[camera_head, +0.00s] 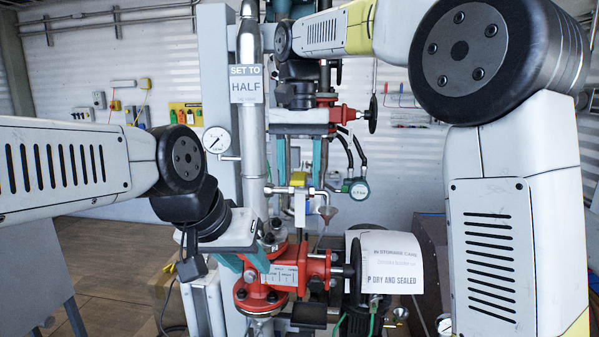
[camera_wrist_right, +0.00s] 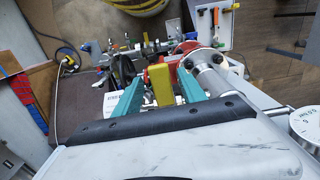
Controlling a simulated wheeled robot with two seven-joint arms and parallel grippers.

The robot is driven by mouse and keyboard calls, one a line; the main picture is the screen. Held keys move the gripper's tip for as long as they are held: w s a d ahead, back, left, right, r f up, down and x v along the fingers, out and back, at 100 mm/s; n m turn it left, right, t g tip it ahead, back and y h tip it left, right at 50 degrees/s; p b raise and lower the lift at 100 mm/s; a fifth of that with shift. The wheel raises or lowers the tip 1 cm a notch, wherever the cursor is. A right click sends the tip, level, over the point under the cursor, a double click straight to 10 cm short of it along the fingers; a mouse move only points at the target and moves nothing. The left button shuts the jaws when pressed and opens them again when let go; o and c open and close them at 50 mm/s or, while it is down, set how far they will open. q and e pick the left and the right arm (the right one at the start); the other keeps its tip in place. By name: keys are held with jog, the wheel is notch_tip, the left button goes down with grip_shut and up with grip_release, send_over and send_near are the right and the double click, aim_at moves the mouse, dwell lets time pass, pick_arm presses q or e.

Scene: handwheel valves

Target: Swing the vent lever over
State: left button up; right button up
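The vent lever appears to be the yellow handle (camera_head: 298,179) on the small silver pipework in the middle of the head view. The right wrist view shows its yellow grip (camera_wrist_right: 160,85) upright. My right gripper (camera_head: 299,180) points down from above with its teal fingers on either side of the lever. In the wrist view, gaps show between the yellow grip and both fingers (camera_wrist_right: 158,92), so the gripper is open. My left gripper (camera_head: 246,264) is low at the left, close to the red valve body (camera_head: 284,273). One teal finger shows; its opening is hidden.
A vertical silver pipe (camera_head: 251,130) carries a "SET TO HALF" sign (camera_head: 246,85). Another red valve with a black handwheel (camera_head: 372,114) stands behind. A white labelled cover (camera_head: 391,262) is at the right.

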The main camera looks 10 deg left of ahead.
jog(key=shift+r, duration=3)
